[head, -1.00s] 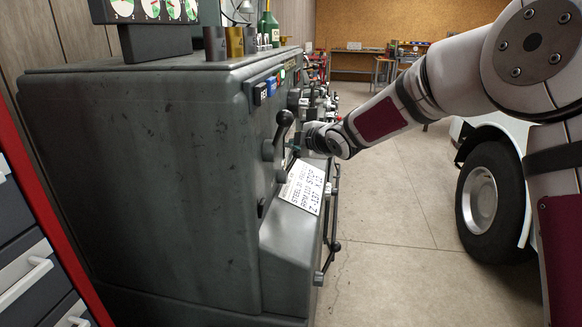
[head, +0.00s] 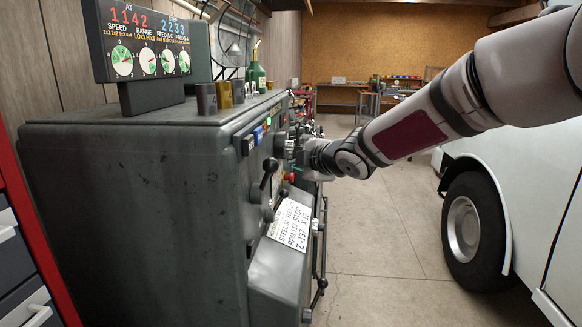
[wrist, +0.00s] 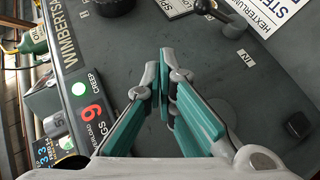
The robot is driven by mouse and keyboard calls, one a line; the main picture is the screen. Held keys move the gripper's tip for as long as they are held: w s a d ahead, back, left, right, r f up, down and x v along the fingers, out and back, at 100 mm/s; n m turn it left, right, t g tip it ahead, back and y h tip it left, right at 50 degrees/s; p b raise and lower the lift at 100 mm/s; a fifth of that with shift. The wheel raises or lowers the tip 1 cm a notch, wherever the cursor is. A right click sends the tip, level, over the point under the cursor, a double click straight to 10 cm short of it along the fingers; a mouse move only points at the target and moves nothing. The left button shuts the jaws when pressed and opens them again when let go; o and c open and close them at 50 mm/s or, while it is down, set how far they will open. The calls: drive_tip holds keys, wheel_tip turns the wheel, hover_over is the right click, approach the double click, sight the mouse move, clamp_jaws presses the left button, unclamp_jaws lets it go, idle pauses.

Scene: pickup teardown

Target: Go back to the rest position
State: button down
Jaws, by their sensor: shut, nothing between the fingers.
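My gripper (wrist: 162,88) is in the wrist view with its teal-padded fingers brought together at the tips and nothing between them. It is in front of the dark grey face of the lathe (wrist: 240,100), apart from it as far as I can tell. In the head view my arm reaches from the right edge toward the control side of the grey lathe (head: 130,190). The wrist ends beside the row of buttons and levers, and the fingers are too hidden there to make out.
A black-knobbed lever (head: 269,167) and a white instruction card (head: 290,224) are on the lathe front. A digital readout (head: 145,40) and a green bottle (head: 256,73) stand on top. A white truck (head: 520,190) is at right; the floor (head: 375,230) between is clear.

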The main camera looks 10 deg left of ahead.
drive_tip(key=s+d+r+m+g+h+p, duration=0.15)
drive_tip(key=s+d+m+h, duration=0.35)
drive_tip(key=s+d, duration=0.5)
drive_tip(key=s+d+r+m+h+p, duration=0.15)
drive_tip(key=s+d+m+h, duration=0.25)
drive_tip(key=s+d+m, duration=0.5)
drive_tip(key=s+d+f+m+g, duration=0.1)
drive_tip(key=s+d+m, duration=0.1)
drive_tip(key=s, duration=0.7)
drive_tip(key=s+d+f+m+g+y, duration=0.1)
drive_tip(key=s+d+m+g, duration=0.1)
drive_tip(key=s, duration=0.7)
drive_tip(key=s+d+f+m+g, duration=0.2)
drive_tip(key=s+m, duration=0.1)
drive_tip(key=s, duration=0.6)
drive_tip(key=shift+d+m+p, duration=0.25)
drive_tip(key=shift+m+p, duration=0.15)
drive_tip(key=shift+p, duration=0.05)
